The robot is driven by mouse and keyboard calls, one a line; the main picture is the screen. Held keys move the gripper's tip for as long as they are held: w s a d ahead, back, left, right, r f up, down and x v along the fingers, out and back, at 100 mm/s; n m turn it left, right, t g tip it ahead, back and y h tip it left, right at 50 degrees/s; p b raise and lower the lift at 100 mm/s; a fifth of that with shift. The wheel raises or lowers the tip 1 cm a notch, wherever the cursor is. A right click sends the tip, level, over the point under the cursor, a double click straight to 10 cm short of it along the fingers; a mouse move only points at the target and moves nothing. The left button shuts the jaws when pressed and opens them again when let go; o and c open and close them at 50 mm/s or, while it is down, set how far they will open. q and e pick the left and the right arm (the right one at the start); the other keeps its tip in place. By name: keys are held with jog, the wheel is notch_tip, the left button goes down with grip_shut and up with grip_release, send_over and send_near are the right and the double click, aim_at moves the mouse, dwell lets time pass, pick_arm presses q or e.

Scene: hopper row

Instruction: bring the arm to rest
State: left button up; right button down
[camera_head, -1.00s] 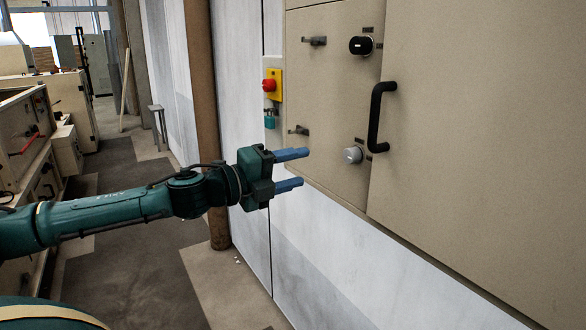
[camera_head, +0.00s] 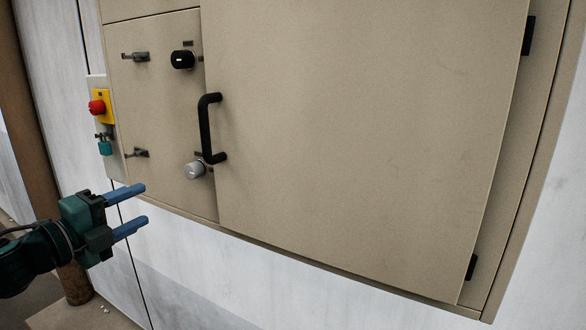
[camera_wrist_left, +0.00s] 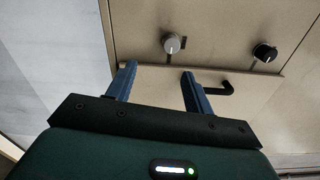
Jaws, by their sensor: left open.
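My left gripper (camera_head: 135,208) is at the lower left of the head view, its two blue fingers apart with nothing between them. It is in front of the white wall, below and left of the beige cabinet door (camera_head: 360,130). In the left wrist view my left gripper (camera_wrist_left: 157,85) also shows open and empty, with the cabinet face beyond its fingertips. The black door handle (camera_head: 206,130) is up and right of the fingers and apart from them. My right gripper is not in view.
A silver knob (camera_head: 195,170) and a black knob (camera_head: 182,60) sit on the cabinet's left panel. A brown post (camera_head: 40,170) stands at the far left. The door looks closed.

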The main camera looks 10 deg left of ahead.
pick_arm(q)
jog(key=s+d+f+n+g+y, duration=0.1)
jog(key=s+d+f+n, duration=0.2)
jog(key=f, duration=0.6)
jog(key=s+d+f+n+y, duration=0.1)
jog(key=s+f+n, duration=0.1)
jog(key=f+n, duration=0.5)
jog(key=s+d+f+n+g+y, duration=0.1)
jog(key=s+d+f+n, duration=0.15)
jog(key=f, duration=0.75)
jog(key=s+d+f+n+g, duration=0.4)
jog(key=s+d+f+n, duration=0.5)
jog(key=s+d+f, duration=0.3)
jog(key=shift+s+d+f+y, duration=0.15)
jog(key=shift+s+f+y, duration=0.15)
jog(key=shift+s+f, duration=0.55)
jog(key=shift+r, duration=0.1)
